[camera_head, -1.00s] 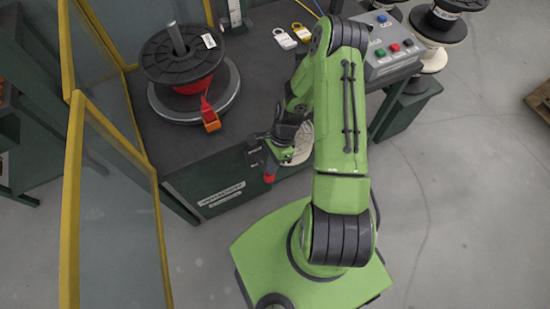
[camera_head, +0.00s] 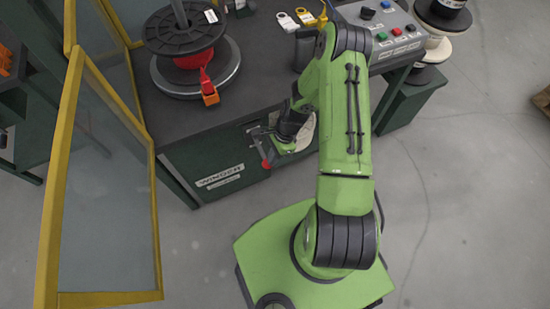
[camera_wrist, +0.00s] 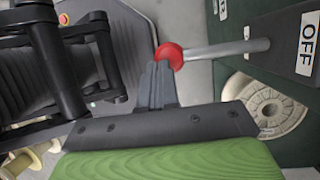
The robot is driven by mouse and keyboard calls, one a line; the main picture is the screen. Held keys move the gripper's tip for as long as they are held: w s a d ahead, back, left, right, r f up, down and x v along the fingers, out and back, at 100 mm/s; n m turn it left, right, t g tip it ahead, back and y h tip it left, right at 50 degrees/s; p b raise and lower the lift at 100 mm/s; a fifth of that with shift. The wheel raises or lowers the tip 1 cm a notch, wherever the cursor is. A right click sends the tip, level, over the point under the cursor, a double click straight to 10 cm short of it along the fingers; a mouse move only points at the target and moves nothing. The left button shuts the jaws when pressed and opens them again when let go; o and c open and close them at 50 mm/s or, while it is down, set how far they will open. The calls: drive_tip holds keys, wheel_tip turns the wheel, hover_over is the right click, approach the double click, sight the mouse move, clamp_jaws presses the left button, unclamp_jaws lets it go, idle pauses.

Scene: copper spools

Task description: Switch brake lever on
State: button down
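The brake lever is a grey rod (camera_wrist: 225,49) with a red knob (camera_wrist: 170,54), standing out from a dark plate with a white OFF label (camera_wrist: 308,43) in the wrist view. In the head view the red knob (camera_head: 266,165) hangs at the front of the dark green bench. My gripper (camera_wrist: 160,82) has its fingers together, their tips at the knob's lower left edge and overlapping it in the picture. Whether they touch it is unclear. In the head view my gripper (camera_head: 262,132) is small and partly hidden by my wrist.
A black spool (camera_head: 185,32) with red winding sits on a round grey plate (camera_head: 222,75) on the bench. A button box (camera_head: 395,38) is at the bench's right end. Yellow-framed panels (camera_head: 60,190) stand at left. A pale spool (camera_wrist: 268,105) is below the lever.

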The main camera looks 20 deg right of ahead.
wheel_tip(320, 180, down, 8)
drive_tip(key=b, duration=0.3)
drive_tip(key=shift+s+r+b, duration=0.2)
drive_tip(key=shift+s+b, duration=0.1)
idle(0.4)
drive_tip(key=s+d+r+p, duration=0.5)
drive_tip(key=s+r, duration=0.2)
drive_tip(key=r, duration=0.3)
drive_tip(key=shift+s+r, duration=0.25)
drive_tip(key=shift+s, duration=0.1)
